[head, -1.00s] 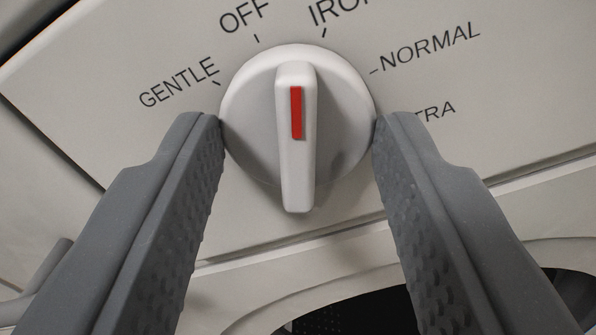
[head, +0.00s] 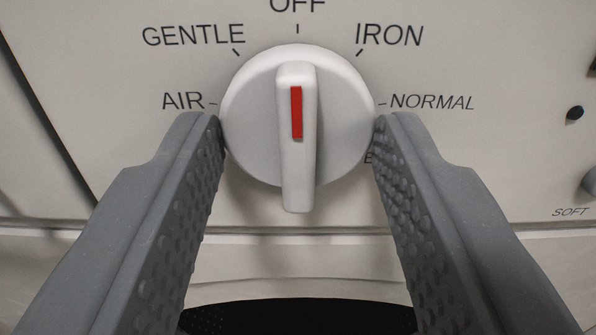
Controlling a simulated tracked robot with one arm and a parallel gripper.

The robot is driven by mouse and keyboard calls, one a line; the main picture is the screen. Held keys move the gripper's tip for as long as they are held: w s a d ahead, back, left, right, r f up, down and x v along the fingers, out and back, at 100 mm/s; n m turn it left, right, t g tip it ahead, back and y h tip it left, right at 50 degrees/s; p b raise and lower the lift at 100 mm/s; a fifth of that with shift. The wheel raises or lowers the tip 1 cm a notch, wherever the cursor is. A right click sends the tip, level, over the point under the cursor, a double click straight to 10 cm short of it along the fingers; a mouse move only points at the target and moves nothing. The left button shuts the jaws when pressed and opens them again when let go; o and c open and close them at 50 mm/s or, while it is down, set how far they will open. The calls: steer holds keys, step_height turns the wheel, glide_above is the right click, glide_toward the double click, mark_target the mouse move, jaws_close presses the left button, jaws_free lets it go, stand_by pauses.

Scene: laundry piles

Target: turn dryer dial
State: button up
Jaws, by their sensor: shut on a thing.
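The dryer dial (head: 245,115) is a round white knob with a raised grip bar. A red mark (head: 296,112) on the bar's upper part lines up with the tick under the OFF label (head: 297,5), which is cut off at the top edge. My gripper (head: 298,122) is shut on the dial. Its two grey, bumpy fingers press the left and right edges of the knob. The right fingertip hides most of a label below NORMAL.
The pale dryer panel (head: 120,80) carries the labels AIR, GENTLE, IRON and NORMAL around the dial. A small dark dot (head: 575,113) and part of a grey knob (head: 589,184) near SOFT are at the right. A dark round opening (head: 298,318) lies below.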

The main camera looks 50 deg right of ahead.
steer(key=shift+s+d+f, duration=0.1)
steer(key=shift+d, duration=0.05)
steer(key=o, duration=1)
steer(key=shift+d, duration=0.1)
steer(key=shift+a, duration=0.3)
steer(key=b+v, duration=0.2)
steer(key=v, duration=1.1)
steer(key=shift+s+a, duration=0.15)
